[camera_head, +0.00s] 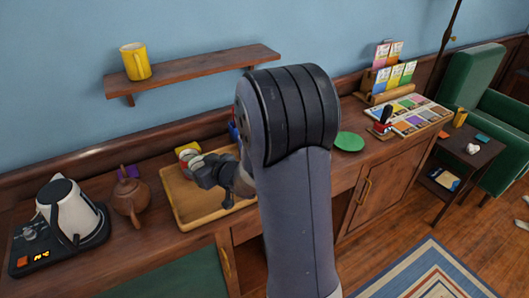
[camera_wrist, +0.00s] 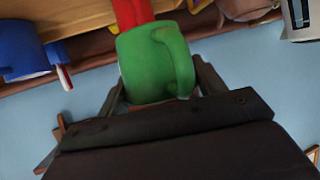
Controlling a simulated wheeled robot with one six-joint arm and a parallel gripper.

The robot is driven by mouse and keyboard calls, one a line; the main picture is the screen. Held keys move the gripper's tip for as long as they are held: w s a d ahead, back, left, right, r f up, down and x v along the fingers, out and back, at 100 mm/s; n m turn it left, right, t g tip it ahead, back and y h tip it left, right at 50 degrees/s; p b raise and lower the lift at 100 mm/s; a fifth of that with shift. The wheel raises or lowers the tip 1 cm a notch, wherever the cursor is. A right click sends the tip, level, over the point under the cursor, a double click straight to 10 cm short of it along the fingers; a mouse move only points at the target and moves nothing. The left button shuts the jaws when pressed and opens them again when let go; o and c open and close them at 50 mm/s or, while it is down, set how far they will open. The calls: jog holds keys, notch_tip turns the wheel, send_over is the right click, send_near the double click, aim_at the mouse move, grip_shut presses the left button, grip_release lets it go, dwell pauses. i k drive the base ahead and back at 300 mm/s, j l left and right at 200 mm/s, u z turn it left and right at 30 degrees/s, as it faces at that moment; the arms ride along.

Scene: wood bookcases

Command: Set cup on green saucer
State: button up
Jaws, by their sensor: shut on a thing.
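A green cup (camera_wrist: 150,68) with its handle to the right sits between the fingers of my gripper (camera_wrist: 160,88) in the wrist view, and the gripper is shut on it. In the head view my gripper (camera_head: 205,170) is over the back left part of the wooden tray (camera_head: 174,205); I cannot make out the green cup there. The green saucer (camera_head: 349,141) lies flat on the cabinet top, right of my arm, with nothing on it. My gripper is well to the left of the saucer.
Red (camera_wrist: 132,12) and blue (camera_wrist: 22,48) objects are near the held cup. A brown teapot (camera_head: 131,197) and white kettle (camera_head: 70,210) stand left of the tray. A red-and-black stamp (camera_head: 384,120) stands right of the saucer.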

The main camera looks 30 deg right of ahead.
aim_at(349, 143)
jog(key=l+z, duration=0.1)
jog(key=l, duration=0.35)
jog(key=i+l+z, duration=0.15)
jog(key=l, duration=0.25)
jog(key=l+z, duration=0.1)
jog(key=l, duration=0.35)
jog(key=i+l+z, duration=0.1)
jog(key=l, duration=0.3)
jog(key=i+l+z, duration=0.15)
jog(key=l, duration=0.25)
